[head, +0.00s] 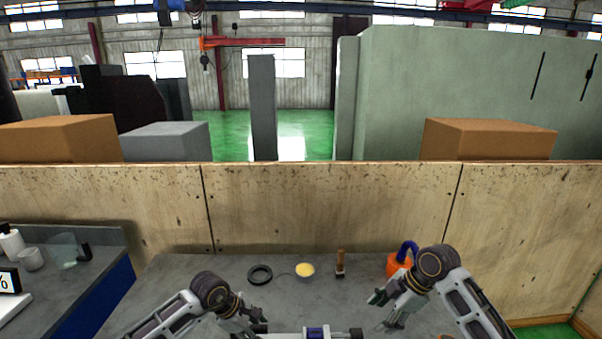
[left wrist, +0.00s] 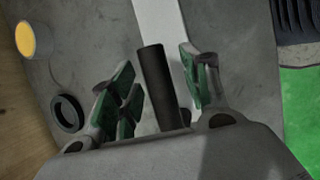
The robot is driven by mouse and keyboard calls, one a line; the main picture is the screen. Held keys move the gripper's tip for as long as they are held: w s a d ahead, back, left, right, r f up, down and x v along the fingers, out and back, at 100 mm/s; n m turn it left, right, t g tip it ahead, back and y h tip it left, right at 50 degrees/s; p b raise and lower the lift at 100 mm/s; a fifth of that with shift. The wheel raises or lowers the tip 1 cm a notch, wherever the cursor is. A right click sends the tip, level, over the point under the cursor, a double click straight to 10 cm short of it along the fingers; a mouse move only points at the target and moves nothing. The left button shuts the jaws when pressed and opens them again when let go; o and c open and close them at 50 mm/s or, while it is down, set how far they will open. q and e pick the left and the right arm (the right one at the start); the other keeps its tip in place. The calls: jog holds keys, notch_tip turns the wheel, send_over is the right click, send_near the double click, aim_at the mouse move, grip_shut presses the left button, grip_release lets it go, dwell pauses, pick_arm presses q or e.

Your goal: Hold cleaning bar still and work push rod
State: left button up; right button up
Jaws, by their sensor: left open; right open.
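In the left wrist view a dark round rod (left wrist: 158,85) stands between the green-padded fingers of my open left gripper (left wrist: 155,75). A pale flat bar (left wrist: 160,22) runs past it toward the top. I cannot tell whether the fingers touch the rod. In the head view a pale piece with purple parts (head: 317,333) is cut by the bottom edge, with a black end (head: 356,333) at its right. I cannot tell which part is the push rod. My left gripper (head: 255,324) is left of it. My right gripper (head: 380,312) is open and empty, above and right of it.
Along the back of the grey table (head: 205,264) are a black ring (head: 260,275), a bowl with yellow content (head: 305,270), a wooden-handled brush (head: 340,263) and an orange container with a blue spout (head: 397,265). A wooden wall (head: 330,205) stands behind.

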pick_arm(q)
jog(key=v, duration=1.2)
dwell(0.4)
